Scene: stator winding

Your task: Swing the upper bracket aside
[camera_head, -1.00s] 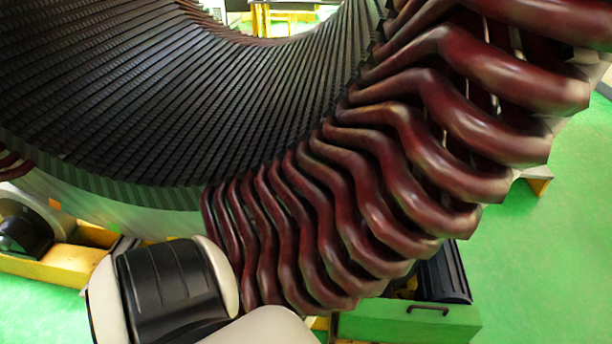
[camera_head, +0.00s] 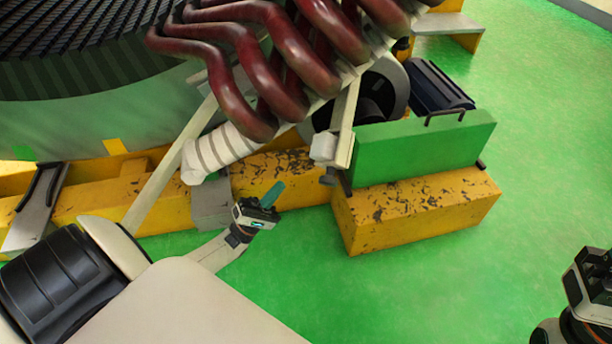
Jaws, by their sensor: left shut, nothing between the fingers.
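A pale grey bracket arm (camera_head: 343,125) ends in a block beside the green box, below the dark red coils; I cannot tell for sure that it is the upper bracket. A long pale bar (camera_head: 172,165) slants down to the left of a white wrapped roll. My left gripper (camera_head: 271,194) is shut and empty, its teal fingers pointing up and right. In the picture it is below the roll and left of the bracket's end block, apart from that block. My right gripper (camera_head: 590,275) is at the right edge, partly cut off; its fingers do not show clearly.
Dark red coils (camera_head: 270,60) curve out from the stator at the top. The white wrapped roll (camera_head: 222,150) lies under them. A green box (camera_head: 425,145) stands on a scuffed yellow beam (camera_head: 420,208). The green floor (camera_head: 440,285) is clear between my grippers.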

